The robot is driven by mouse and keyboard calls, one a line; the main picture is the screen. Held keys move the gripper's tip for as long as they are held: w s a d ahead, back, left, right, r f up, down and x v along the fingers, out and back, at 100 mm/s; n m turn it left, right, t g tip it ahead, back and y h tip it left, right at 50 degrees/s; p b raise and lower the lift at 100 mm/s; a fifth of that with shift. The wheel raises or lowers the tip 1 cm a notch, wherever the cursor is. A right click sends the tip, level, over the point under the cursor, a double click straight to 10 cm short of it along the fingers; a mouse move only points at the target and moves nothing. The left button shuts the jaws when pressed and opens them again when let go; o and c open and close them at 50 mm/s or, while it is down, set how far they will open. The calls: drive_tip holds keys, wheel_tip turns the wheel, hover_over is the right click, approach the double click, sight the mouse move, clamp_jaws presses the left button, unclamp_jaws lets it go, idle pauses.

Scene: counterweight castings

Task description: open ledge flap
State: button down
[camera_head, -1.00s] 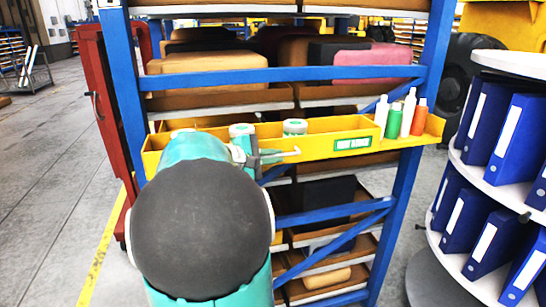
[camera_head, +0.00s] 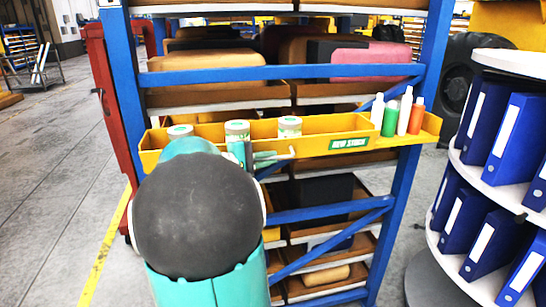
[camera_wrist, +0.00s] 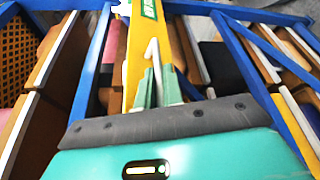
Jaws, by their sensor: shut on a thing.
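The yellow ledge (camera_head: 310,145) runs across the blue rack and carries a green "NEW STOCK" label (camera_head: 349,144). I cannot make out a separate flap on it. In the wrist view the ledge (camera_wrist: 132,75) is a yellow strip running upward. My gripper (camera_head: 258,158) is at the ledge's front side, left of the label, partly hidden by my arm. In the wrist view its green fingers (camera_wrist: 156,88) are shut on a white hooked piece (camera_wrist: 153,52), which projects beyond them beside the ledge. I cannot tell whether the hooked piece touches the ledge.
Three white-and-green tubs (camera_head: 237,131) stand in the ledge's left part. Several bottles (camera_head: 403,110) stand at its right end. Blue rack bars (camera_head: 330,212) cross below. A round shelf of blue binders (camera_head: 508,135) stands right; a red cabinet (camera_head: 105,100) stands left.

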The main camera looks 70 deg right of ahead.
drive_tip(key=shift+s+a+f+m+g+h, duration=0.15)
drive_tip(key=shift+f+m+g+h, duration=0.6)
drive_tip(key=shift+m, duration=1.1)
drive_tip(key=shift+w+a+f+m+g+h, duration=0.1)
drive_tip(key=shift+f+m+g, duration=0.3)
drive_tip(key=shift+f+m, duration=1.15)
drive_tip(key=shift+s+a+f+m+g+h, duration=0.15)
drive_tip(key=shift+f+m+g+h, duration=0.35)
drive_tip(key=shift+m, duration=1.7)
drive_tip(key=c, duration=1.5)
unclamp_jaws()
drive_tip(key=shift+g, duration=0.25)
drive_tip(key=shift+f, duration=0.1)
drive_tip(key=v, duration=1.4)
